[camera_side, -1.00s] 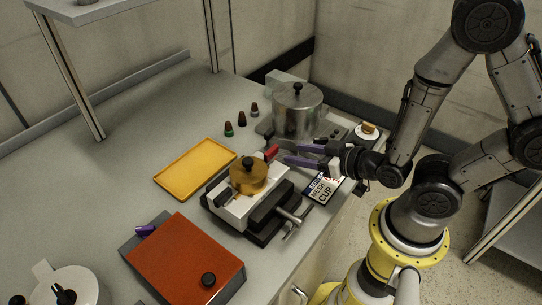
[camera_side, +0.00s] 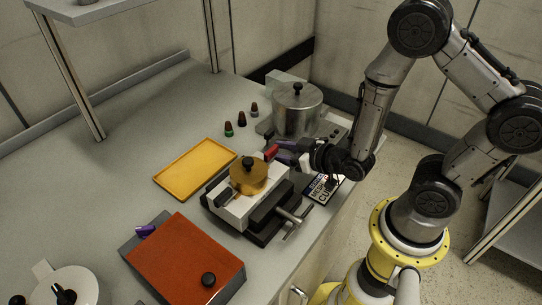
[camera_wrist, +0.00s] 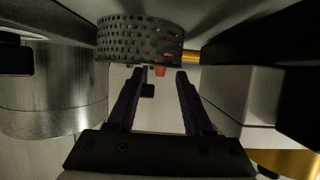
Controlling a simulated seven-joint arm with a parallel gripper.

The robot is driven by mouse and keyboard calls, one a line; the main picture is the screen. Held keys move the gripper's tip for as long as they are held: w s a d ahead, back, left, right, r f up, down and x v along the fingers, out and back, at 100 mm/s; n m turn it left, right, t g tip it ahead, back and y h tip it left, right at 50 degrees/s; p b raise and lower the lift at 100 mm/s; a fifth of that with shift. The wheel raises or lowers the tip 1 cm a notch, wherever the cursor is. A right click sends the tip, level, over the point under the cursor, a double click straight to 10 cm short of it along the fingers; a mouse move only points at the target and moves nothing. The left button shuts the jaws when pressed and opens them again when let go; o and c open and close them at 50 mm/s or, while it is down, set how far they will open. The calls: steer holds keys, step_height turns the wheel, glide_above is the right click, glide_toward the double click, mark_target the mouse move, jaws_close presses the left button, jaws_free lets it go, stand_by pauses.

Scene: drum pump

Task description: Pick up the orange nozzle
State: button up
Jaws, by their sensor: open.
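A small red-orange piece (camera_side: 271,152), which looks like the orange nozzle, sits beside the brass pump body (camera_side: 248,176) in the side view. My gripper (camera_side: 284,152) reaches in from the right, with its purple fingers close to this piece. In the wrist view, my gripper (camera_wrist: 155,78) has its fingers spread apart with nothing held between them. A small red-orange bit (camera_wrist: 160,71) shows between the fingertips, below a dark perforated cylinder (camera_wrist: 140,38) that hides part of the view. I cannot tell whether the fingers touch the piece.
A metal pot (camera_side: 297,110) stands behind the gripper, and the vise (camera_side: 262,218) is in front. Several small cones, including a green one (camera_side: 228,129), stand at the back. A yellow tray (camera_side: 195,170) and red box (camera_side: 185,258) lie left. The back-left counter is clear.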

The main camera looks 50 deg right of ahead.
jaws_close()
stand_by(0.3)
step_height(320, 180, up, 10)
stand_by(0.8)
